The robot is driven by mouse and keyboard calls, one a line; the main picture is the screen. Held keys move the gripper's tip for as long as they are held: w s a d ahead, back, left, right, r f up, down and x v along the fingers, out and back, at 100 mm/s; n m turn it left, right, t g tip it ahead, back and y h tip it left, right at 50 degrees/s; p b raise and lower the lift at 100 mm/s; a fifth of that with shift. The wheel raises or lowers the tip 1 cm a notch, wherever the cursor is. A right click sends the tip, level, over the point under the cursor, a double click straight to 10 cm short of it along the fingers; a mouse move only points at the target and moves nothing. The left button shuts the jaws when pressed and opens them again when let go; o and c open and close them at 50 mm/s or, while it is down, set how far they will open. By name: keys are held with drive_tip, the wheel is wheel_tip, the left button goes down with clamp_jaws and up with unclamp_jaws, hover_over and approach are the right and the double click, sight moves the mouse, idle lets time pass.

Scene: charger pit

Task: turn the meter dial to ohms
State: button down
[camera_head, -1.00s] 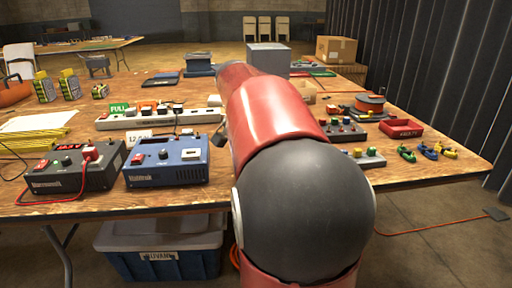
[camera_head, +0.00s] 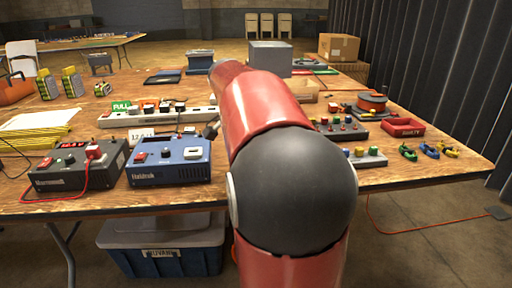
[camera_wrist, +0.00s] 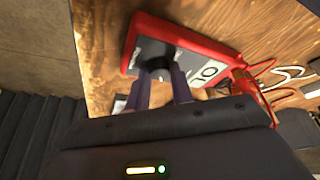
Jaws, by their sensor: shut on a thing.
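The meter (camera_wrist: 190,33) shows in the wrist view as a red-edged case with a grey face, lying on the wooden table. Large white letters (camera_wrist: 207,72) show on the face right of the fingers. In the head view my arm hides the meter.
In the head view, a blue charger box (camera_head: 168,172), a dark charger box (camera_head: 75,178) and a white power strip (camera_head: 150,121) stand left of my arm. A red tray (camera_head: 403,128) and cable reel (camera_head: 371,102) are right. Red leads (camera_wrist: 265,68) lie beside the meter.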

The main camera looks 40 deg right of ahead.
drive_tip(key=c, duration=1.2)
unclamp_jaws()
drive_tip(key=v, duration=0.7)
drive_tip(key=shift+r+p, duration=0.35)
drive_tip(key=shift+r, duration=0.05)
drive_tip(key=shift+a, duration=0.15)
